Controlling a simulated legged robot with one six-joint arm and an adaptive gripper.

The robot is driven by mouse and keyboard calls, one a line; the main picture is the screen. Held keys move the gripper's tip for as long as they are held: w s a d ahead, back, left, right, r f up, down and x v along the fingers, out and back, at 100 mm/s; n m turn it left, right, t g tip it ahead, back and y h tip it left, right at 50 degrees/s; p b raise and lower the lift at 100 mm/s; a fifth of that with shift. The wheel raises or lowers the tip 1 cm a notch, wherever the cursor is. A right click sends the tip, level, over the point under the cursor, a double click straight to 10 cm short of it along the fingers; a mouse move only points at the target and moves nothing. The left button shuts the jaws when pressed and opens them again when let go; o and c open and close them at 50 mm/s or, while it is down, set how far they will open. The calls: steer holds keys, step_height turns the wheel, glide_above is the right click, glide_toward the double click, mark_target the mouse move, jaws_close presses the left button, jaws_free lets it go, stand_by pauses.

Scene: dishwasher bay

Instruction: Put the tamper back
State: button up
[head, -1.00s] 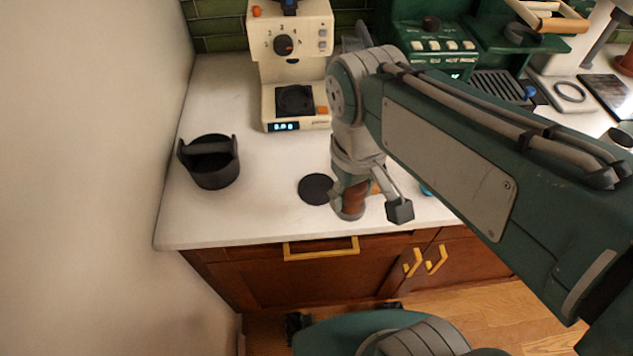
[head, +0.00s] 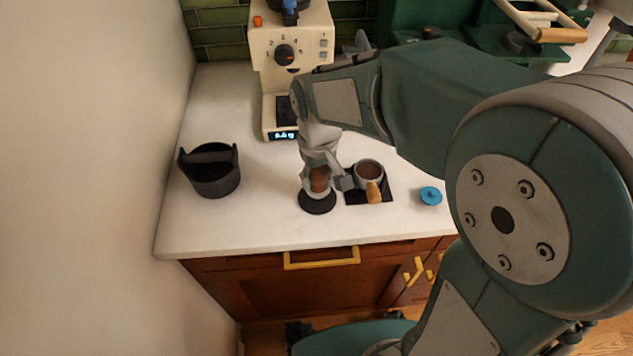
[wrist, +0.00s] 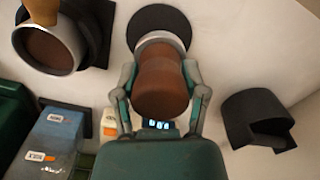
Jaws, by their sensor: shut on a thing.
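The tamper (head: 319,181) has a brown wooden handle and a pale metal base. My gripper (head: 322,172) is shut on its handle and holds it upright over the round black mat (head: 318,204). In the wrist view the tamper (wrist: 160,82) sits between my two fingers (wrist: 161,90), with its base over the near part of the black mat (wrist: 158,18). I cannot tell whether the base touches the mat.
A portafilter (head: 369,172) with coffee rests on a square black mat just right of the tamper. A blue round tool (head: 431,195) lies further right. A black knock box (head: 210,171) stands left, a cream grinder (head: 292,60) behind. Counter between them is clear.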

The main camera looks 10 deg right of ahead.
mark_target(317, 186)
steer(key=shift+w+f, duration=0.3)
steer(key=shift+f, duration=0.05)
steer(key=shift+a+f, duration=0.1)
steer(key=shift+f, duration=1.5)
steer(key=shift+f, duration=0.1)
steer(key=o, duration=1.2)
steer(key=shift+c, duration=0.2)
